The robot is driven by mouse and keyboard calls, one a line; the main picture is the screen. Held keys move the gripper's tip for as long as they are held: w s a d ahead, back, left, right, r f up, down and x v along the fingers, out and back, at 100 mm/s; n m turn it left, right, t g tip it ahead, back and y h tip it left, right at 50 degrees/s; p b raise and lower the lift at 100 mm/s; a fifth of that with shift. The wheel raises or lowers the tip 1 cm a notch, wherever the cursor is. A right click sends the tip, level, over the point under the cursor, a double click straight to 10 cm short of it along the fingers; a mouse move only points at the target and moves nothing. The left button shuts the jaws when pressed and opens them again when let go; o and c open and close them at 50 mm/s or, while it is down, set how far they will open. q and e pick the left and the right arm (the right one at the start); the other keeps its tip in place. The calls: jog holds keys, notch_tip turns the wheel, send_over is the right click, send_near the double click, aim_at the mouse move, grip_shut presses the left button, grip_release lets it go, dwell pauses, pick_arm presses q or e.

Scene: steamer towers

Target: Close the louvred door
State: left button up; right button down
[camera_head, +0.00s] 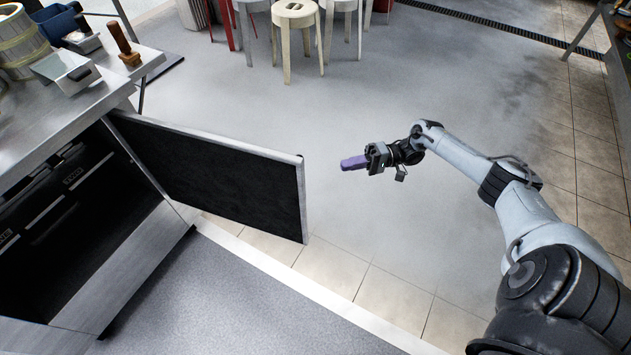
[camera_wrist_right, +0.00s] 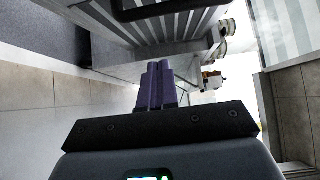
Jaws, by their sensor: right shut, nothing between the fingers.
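The louvred door (camera_head: 215,175) stands wide open in the head view, swung out from the steel cabinet (camera_head: 120,262). Its dark inner face and pale metal edge show. A grey slatted surface (camera_wrist_right: 120,22) with a black bar across it, apparently the door's outer face, is at the top of the right wrist view. My right gripper (camera_head: 355,163) is to the right of the door's free edge, apart from it, with its purple fingers pointing left. The fingers (camera_wrist_right: 158,86) are together and empty in the right wrist view. My left gripper is not in view.
The cabinet's dark interior is exposed at left. On the counter (camera_head: 30,125) stand a steamer basket (camera_head: 22,45), a blue tub (camera_head: 62,22) and a wooden-handled tool (camera_head: 124,42). Stools (camera_head: 296,20) stand at the back. The floor between door and gripper is clear.

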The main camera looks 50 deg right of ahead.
jog(key=w+a, duration=0.4)
jog(key=a, duration=0.7)
jog(key=shift+b, duration=0.35)
jog(key=shift+d, duration=0.1)
